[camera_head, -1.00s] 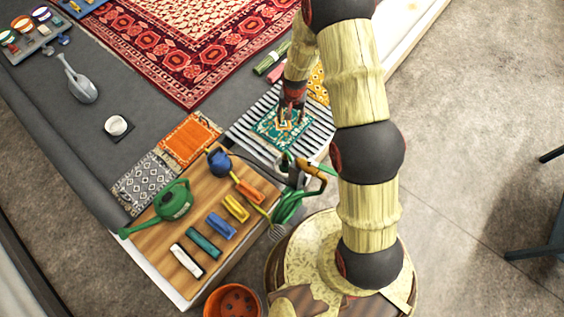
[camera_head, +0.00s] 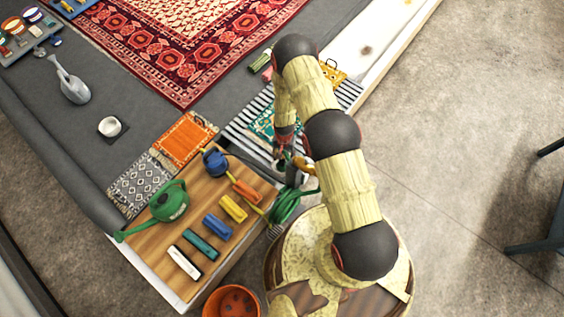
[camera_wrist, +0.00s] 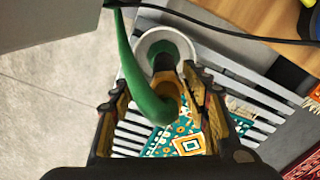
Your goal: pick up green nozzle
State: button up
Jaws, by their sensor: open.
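A green curved, tapering piece, which looks like the green nozzle (camera_wrist: 139,72), runs between the fingers of my gripper (camera_wrist: 158,82) in the wrist view. Its thicker end lies low between them and its thin end reaches the top edge. My gripper is open, with one finger on each side. I cannot tell whether either finger touches it. In the head view my gripper (camera_head: 293,164) is low by the tabletop's right corner, partly hidden by my arm. The nozzle cannot be made out clearly there.
A green hose coil (camera_head: 288,204) hangs beside the wooden tabletop (camera_head: 158,238). A green watering can (camera_head: 170,203), a blue item (camera_head: 215,161) and several coloured blocks stand on it. A pale ring (camera_wrist: 146,45) lies behind the green piece. A teal mat (camera_wrist: 214,143) lies on striped cloth.

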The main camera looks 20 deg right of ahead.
aim_at(282, 160)
jog(key=f, duration=0.1)
jog(key=f+b, duration=0.1)
jog(key=f, duration=0.1)
jog(key=shift+a+f, duration=0.35)
jog(key=shift+f, duration=0.05)
jog(key=shift+f+b, duration=0.35)
jog(key=shift+f, duration=0.3)
jog(key=c, duration=0.3)
jog(key=c, duration=0.8)
jog(key=shift+r, duration=0.1)
grip_shut()
